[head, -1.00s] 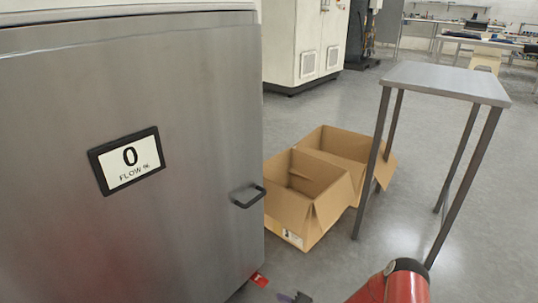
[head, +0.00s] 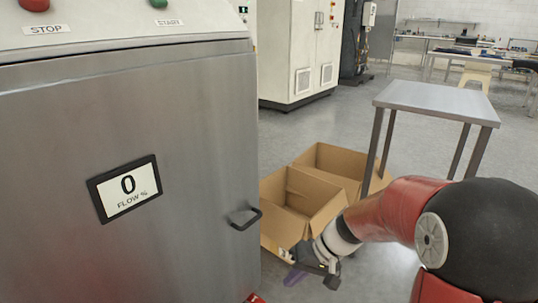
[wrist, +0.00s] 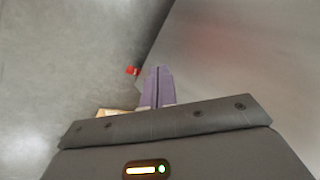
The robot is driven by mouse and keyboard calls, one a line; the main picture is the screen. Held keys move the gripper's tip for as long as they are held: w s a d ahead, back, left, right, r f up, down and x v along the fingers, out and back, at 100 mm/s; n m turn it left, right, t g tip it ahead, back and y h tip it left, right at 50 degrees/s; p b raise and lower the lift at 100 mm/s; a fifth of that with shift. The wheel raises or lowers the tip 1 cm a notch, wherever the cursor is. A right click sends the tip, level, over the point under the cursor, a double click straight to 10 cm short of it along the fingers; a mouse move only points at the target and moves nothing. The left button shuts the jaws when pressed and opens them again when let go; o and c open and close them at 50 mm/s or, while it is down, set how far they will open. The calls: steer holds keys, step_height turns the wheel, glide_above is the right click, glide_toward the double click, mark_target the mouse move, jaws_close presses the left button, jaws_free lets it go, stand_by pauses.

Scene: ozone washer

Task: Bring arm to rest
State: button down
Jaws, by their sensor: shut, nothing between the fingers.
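My gripper (head: 295,275) hangs at the end of my red arm at the lower right of the head view, beside the washer door and in front of the cardboard boxes. Its purple fingers also show in the wrist view (wrist: 157,88), pressed together and empty. The arm's black joint and red links fill the lower right of the head view. The grey metal washer (head: 60,240) stands on the left with its door closed, a small black handle (head: 244,218) and a display (head: 125,189) reading 0 FLOW %.
Two open cardboard boxes, a nearer one (head: 275,228) and a farther one (head: 330,160), stand on the floor behind my gripper. A metal table (head: 435,100) stands to the right. Red STOP (head: 36,4) and green START (head: 159,2) buttons top the washer. Floor beyond the boxes is clear.

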steer(key=s+d+r+m+t+h, duration=0.1)
steer(key=s+d+r+t+h, duration=0.1)
steer(key=s+r, duration=0.5)
steer(key=s+d+r+m+t+h+p, duration=0.1)
steer(key=s+d+r+t+h, duration=0.2)
steer(key=s, duration=0.7)
steer(key=d+r+h, duration=0.2)
steer(key=d+r, duration=0.1)
steer(key=d, duration=0.1)
steer(key=shift+d+r, duration=0.25)
steer(key=shift+r, duration=0.1)
steer(key=shift+a, duration=0.1)
